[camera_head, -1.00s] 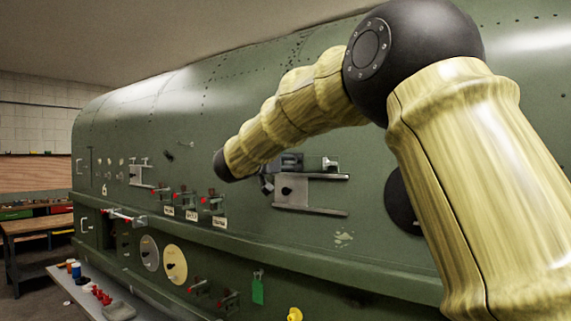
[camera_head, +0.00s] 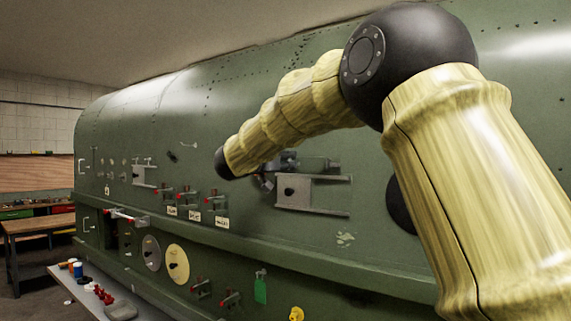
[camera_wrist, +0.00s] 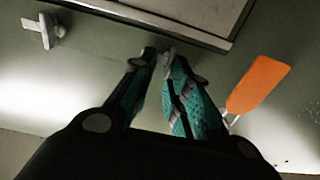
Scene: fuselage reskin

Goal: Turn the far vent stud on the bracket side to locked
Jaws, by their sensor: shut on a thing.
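In the wrist view my gripper (camera_wrist: 160,62) has its two teal-padded fingers closed around a small pale vent stud (camera_wrist: 168,54). Only part of the stud shows between the fingertips, so its turned position cannot be read. A second pale stud (camera_wrist: 45,31) with a winged head stands apart at the upper left. In the head view my gripper (camera_head: 266,181) is at the green fuselage side, beside the grey bracket (camera_head: 310,194). My arm partly hides it there, and the held stud cannot be made out.
An orange tag (camera_wrist: 257,84) hangs right of my fingers in the wrist view, close to them. A metal-edged panel (camera_wrist: 190,30) lies beyond the fingertips. In the head view, red-handled fittings (camera_head: 190,199) and a yellow disc (camera_head: 177,264) sit left and below, above a bench (camera_head: 95,283).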

